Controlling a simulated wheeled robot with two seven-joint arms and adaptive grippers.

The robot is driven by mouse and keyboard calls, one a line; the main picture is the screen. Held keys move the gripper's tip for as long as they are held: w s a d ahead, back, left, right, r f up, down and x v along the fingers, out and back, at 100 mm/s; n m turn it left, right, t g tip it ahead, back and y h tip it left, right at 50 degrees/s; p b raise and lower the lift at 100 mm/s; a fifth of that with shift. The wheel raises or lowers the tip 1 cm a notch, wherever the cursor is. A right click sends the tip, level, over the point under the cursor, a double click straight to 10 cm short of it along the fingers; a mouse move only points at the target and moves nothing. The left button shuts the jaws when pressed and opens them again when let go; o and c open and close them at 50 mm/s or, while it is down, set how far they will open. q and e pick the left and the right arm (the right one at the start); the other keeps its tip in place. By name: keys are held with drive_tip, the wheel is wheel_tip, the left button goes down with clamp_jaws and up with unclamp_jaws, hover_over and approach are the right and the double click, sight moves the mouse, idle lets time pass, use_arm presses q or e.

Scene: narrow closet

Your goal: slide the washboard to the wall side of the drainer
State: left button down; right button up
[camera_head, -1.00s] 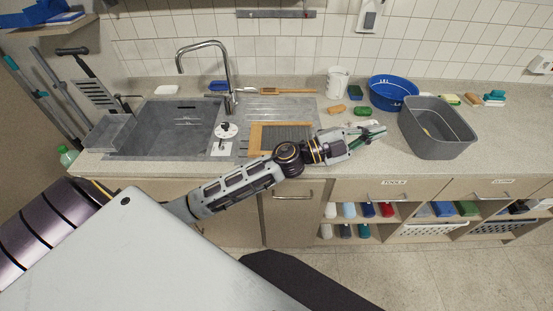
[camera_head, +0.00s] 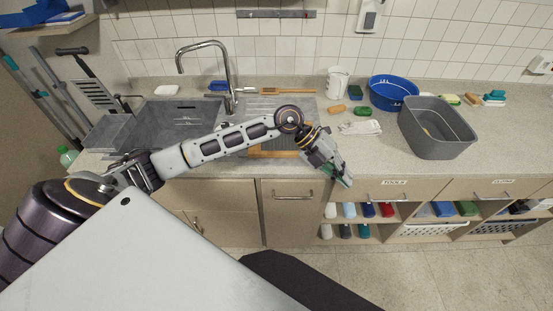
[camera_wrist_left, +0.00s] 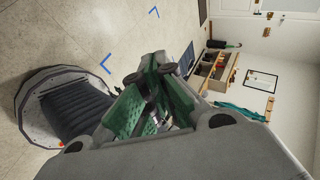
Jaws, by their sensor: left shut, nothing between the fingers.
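The washboard (camera_head: 272,154), a wood-framed board with a dark ribbed face, lies flat on the front part of the metal drainer (camera_head: 292,103), right of the sink basin. My left arm crosses over it and hides most of it; its front wooden edge shows. My left gripper (camera_head: 344,181) is to the right of the washboard, at the counter's front edge, apart from it and pointing down and right. Its green-padded fingers are shut and empty; they also show in the left wrist view (camera_wrist_left: 152,98). My right gripper is not in view.
A wooden-handled brush (camera_head: 288,91) lies along the drainer's wall side. The tap (camera_head: 230,75) rises behind the sink.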

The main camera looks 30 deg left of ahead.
use_arm(q)
drive_tip(key=w+a+f+y, duration=0.1)
drive_tip(key=a+f+y, duration=0.3)
drive_tip(key=a, duration=0.7)
drive_tip(key=n+y, duration=0.3)
drive_tip(key=y, duration=0.4)
approach(277, 164)
wheel_tip(277, 164, up, 3)
drive_tip(key=s+d, duration=0.1)
drive_tip(key=s, duration=0.2)
drive_tip(key=shift+d+g, duration=0.25)
drive_tip(key=shift+g, duration=0.15)
drive_tip(key=shift+f, duration=0.15)
wheel_tip(277, 164, down, 9)
drive_tip(key=shift+f+p, duration=0.15)
drive_tip(key=shift+p, duration=0.8)
drive_tip(key=shift+w+a+f, duration=0.1)
drive_tip(key=shift+w+f, duration=0.05)
drive_tip(key=shift+w, duration=0.15)
drive_tip(key=shift+w+a+p, duration=0.35)
drive_tip(key=shift+w+a, duration=0.1)
drive_tip(key=shift+w, duration=0.3)
drive_tip(key=shift+w+a+p, duration=0.3)
drive_tip(key=shift+w+a, duration=0.15)
drive_tip(key=shift+w, duration=0.3)
